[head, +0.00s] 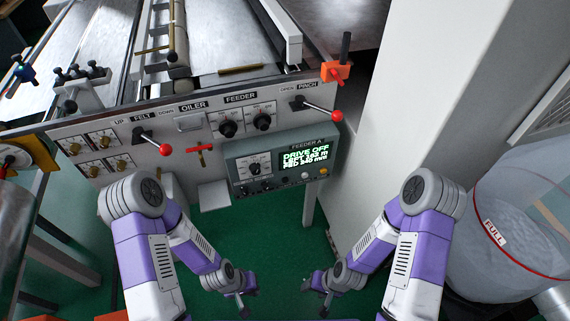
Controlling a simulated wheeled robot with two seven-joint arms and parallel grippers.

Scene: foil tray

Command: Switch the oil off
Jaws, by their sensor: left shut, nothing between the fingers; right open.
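The machine's light grey front panel (110,185) carries a label reading OILER (193,106), with a small grey plate (190,122) just under it. Below that is a red T-shaped handle (200,151), its bar roughly level. I cannot tell for certain which part switches the oil. My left gripper (243,305) is shut and empty, low over the green floor, well below the panel. My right gripper (324,308) is open and empty, to its right at about the same height. Neither touches the machine.
Two red-knobbed levers, FELT (165,150) and PINCH (337,115), stick out from the panel. Black FEEDER dials (228,128) sit between them. A display box (278,168) reads DRIVE OFF. A pale column (420,100) and a clear bin (515,220) stand at right.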

